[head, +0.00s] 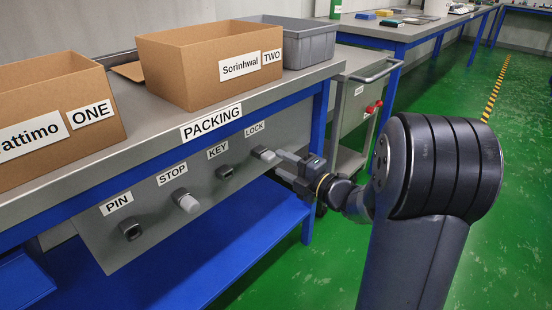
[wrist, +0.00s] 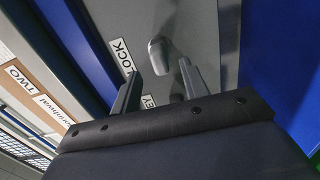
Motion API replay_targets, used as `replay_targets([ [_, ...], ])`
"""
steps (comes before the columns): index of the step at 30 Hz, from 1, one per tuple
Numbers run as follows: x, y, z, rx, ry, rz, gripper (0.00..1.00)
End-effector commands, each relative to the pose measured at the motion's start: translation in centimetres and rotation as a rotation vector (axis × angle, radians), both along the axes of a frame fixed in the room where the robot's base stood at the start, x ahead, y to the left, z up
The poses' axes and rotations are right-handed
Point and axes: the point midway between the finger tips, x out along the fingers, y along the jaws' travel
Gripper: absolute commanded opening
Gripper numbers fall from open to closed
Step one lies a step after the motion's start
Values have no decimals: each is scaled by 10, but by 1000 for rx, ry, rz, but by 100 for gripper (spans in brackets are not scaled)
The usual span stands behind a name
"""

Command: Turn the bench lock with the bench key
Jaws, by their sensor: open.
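The bench lock (head: 264,154) is at the right end of the front panel, under the LOCK label. A light grey rounded handle shows there, and in the wrist view this grey handle (wrist: 158,52) stands out from the panel. I cannot tell whether it is the bench key seated in the lock or the lock's own knob. My gripper (head: 284,162) is open just right of the lock in the head view. In the wrist view my gripper (wrist: 159,70) has its fingertips on either side of the handle's near end, with visible gaps. The lock face behind the handle is hidden.
The panel also carries a dark KEY fitting (head: 225,172), a STOP knob (head: 186,201) and a dark PIN fitting (head: 130,230). Cardboard boxes ONE (head: 100,132) and TWO (head: 205,88) and a grey bin (head: 310,48) stand on the bench. A trolley (head: 352,112) is behind my arm.

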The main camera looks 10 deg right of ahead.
Motion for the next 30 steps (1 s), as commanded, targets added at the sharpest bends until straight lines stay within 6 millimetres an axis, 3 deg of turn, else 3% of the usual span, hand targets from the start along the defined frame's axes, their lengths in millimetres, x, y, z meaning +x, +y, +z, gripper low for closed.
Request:
replay_targets([
  [6, -34, -26, 2, 1, 2, -4, 43],
  [12, -52, -39, 1, 0, 0, -3, 43],
  [30, -57, -41, 0, 1, -1, 0, 43],
])
